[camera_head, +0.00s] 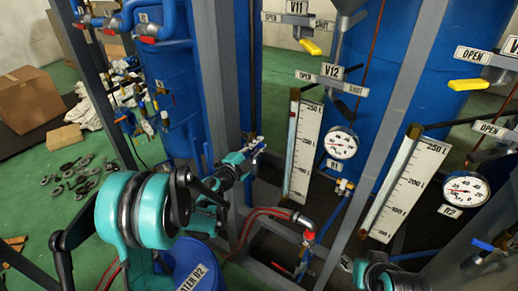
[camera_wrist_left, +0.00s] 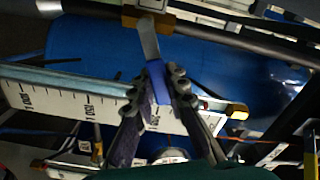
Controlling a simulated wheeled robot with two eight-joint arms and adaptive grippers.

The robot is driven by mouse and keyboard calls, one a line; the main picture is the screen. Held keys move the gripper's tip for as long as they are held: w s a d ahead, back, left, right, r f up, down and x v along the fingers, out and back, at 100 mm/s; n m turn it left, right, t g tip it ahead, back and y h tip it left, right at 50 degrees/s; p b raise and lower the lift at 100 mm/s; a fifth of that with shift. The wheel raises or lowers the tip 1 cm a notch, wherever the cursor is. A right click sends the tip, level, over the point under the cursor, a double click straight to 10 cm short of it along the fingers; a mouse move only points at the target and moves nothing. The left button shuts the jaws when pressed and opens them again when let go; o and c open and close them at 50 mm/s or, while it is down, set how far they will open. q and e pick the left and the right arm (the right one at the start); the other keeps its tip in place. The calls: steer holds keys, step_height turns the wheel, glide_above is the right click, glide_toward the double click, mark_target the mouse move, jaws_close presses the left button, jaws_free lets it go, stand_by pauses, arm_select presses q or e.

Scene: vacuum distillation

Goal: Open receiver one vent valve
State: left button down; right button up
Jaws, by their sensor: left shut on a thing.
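My left gripper (camera_head: 256,150) reaches in from the left, in front of the blue receiver vessels. In the left wrist view its two dark fingers (camera_wrist_left: 158,92) are closed on a blue valve handle (camera_wrist_left: 157,80). The handle's bare metal arm (camera_wrist_left: 149,40) runs up to a brass valve body (camera_wrist_left: 148,17) on a grey pipe. In the head view the handle is small at the fingertips, and its exact angle is hard to tell. Of my right arm only a teal joint shows at the bottom edge, and its gripper is out of frame.
Scale boards (camera_head: 304,150) and (camera_head: 404,188) stand by gauges R1 (camera_head: 342,145) and R2 (camera_head: 464,190). V11 has a yellow handle (camera_head: 310,47), and the V12 plate (camera_head: 331,71) is below it. Grey frame posts and red hoses (camera_head: 270,213) crowd the space. Boxes (camera_head: 30,98) lie at left.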

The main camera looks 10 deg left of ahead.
arm_select(q)
steer(key=n, duration=0.1)
steer(key=r+n, duration=0.1)
steer(key=a+n, duration=0.1)
steer(key=shift+w+r+n, duration=0.25)
steer(key=shift+r+n, duration=0.05)
steer(key=shift+r, duration=0.05)
steer(key=n, duration=0.1)
steer(key=a+r+n, duration=0.1)
steer(key=shift+w+n, duration=0.2)
steer(key=shift+n, duration=0.2)
steer(key=n, duration=0.1)
steer(key=a+n, duration=0.1)
steer(key=shift+w+r+n, duration=0.2)
steer(key=shift+r+n, duration=0.05)
steer(key=shift+n, duration=0.05)
steer(key=shift+w+a+r+n, duration=0.15)
steer(key=shift+a+n, duration=0.25)
steer(key=shift+n, duration=0.4)
steer(key=shift+w+a+n, duration=0.15)
steer(key=shift+a+n, duration=0.2)
steer(key=shift+n, duration=0.45)
steer(key=c, duration=1.5)
jaws_free()
steer(key=shift+a, duration=0.1)
steer(key=v, duration=1.2)
